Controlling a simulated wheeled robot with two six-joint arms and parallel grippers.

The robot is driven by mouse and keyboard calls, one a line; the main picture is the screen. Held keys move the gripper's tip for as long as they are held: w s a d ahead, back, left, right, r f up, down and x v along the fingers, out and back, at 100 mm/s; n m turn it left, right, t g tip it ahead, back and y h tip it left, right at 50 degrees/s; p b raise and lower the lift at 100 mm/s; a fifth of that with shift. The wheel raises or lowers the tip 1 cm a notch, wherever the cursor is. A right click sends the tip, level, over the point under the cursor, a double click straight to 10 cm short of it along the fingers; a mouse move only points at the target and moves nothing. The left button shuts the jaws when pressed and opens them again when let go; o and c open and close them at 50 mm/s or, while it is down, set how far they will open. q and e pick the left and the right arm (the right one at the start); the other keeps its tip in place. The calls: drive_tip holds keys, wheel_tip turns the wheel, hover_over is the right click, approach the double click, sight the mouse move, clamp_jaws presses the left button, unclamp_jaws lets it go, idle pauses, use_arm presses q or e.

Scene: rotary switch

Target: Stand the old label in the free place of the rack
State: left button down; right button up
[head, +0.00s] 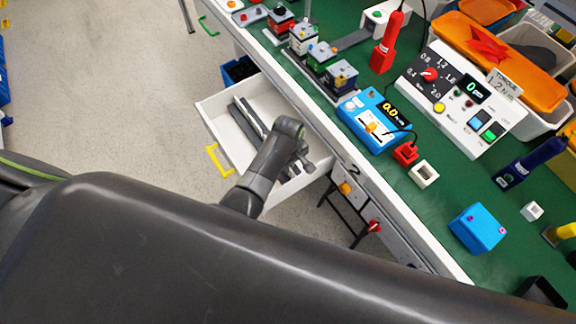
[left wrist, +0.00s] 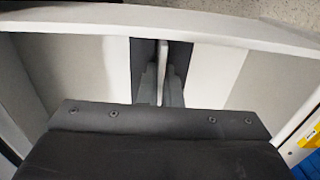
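My left gripper (head: 302,160) reaches down into the open white drawer (head: 212,112). In the left wrist view its two grey fingers (left wrist: 162,75) lie close on both sides of a thin pale plate seen edge-on, which looks like the old label (left wrist: 162,60). The plate stands upright between the fingertips. Dark long bars (head: 248,120) in the drawer look like the rack; a dark strip behind the fingers also shows in the wrist view. My arm hides much of the rack, and its free place cannot be made out. My right gripper is not in view.
The drawer's front wall and yellow handle (head: 218,160) are at the left.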

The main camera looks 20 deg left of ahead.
use_arm(q)
drive_tip(key=shift+f, duration=0.15)
drive_tip(key=c, duration=1.6)
unclamp_jaws()
wheel_tip(320, 180, up, 12)
drive_tip(key=shift+r+p, duration=0.2)
drive_tip(key=shift+p, duration=0.6)
